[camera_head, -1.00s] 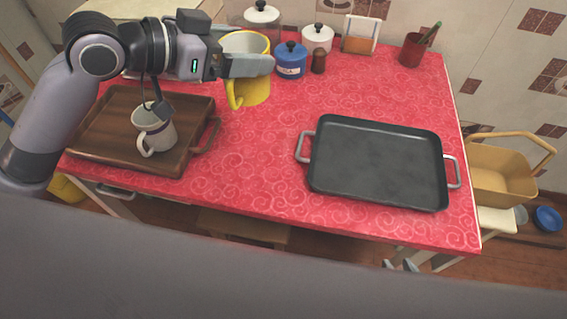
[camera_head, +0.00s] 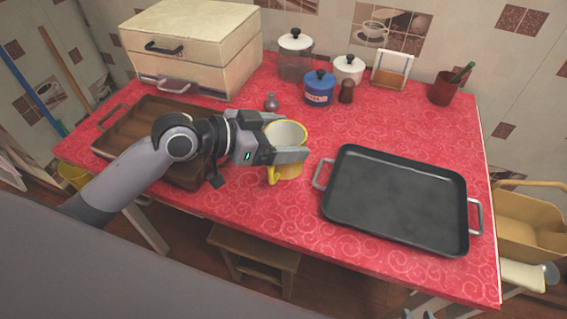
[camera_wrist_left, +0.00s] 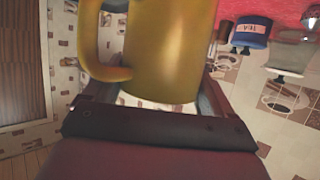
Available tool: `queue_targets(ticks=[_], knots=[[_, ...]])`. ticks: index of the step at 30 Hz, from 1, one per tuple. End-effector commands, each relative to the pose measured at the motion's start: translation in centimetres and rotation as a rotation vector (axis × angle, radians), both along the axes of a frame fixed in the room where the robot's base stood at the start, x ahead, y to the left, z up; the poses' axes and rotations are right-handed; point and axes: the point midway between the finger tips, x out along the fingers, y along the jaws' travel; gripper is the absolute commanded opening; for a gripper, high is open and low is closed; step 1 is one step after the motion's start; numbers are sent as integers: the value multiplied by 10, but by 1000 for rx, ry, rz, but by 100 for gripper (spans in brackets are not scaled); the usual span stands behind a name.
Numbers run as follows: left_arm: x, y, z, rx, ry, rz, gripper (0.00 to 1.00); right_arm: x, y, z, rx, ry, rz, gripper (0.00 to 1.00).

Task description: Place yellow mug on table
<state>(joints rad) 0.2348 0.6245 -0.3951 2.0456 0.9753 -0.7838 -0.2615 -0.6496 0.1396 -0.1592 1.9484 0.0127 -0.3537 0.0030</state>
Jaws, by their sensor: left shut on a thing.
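The yellow mug (camera_head: 289,171) is upright over the red-covered table (camera_head: 250,207), left of the black pan. My left gripper (camera_head: 291,151) is shut on it, with the fingers across its upper body. The mug's handle points toward the front of the table. I cannot tell whether its base touches the cloth. In the left wrist view the mug (camera_wrist_left: 168,50) fills the middle, with its handle on the left. A small grey part at the bottom edge of the head view may be my right gripper (camera_head: 418,314); its jaws are not clear.
A black pan (camera_head: 395,200) takes the right side of the table. A wooden tray (camera_head: 130,127) lies at the left, partly behind my arm. Canisters, including a blue one (camera_head: 319,90), and a cream box (camera_head: 190,45) stand at the back. The front-middle cloth is clear.

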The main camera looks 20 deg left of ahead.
Motion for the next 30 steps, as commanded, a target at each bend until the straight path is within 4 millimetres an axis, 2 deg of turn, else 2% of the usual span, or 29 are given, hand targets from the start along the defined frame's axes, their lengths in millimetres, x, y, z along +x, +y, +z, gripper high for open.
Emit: queue_targets(ticks=[3,8,15,29,30], knots=[[0,0,-20,-4,0,1,43,0,0,-4,2,3,0,38],[0,0,-31,-4,-2,0,43,0,1,-4,4,3,-1,38],[0,0,-66,-5,-1,1,43,2,2,-5,9,-1,0,38],[0,0,-74,-3,-4,1,43,2,3,-9,10,2,2,38],[0,0,-73,-1,-2,0,98,2,3,-7,9,3,3,38]])
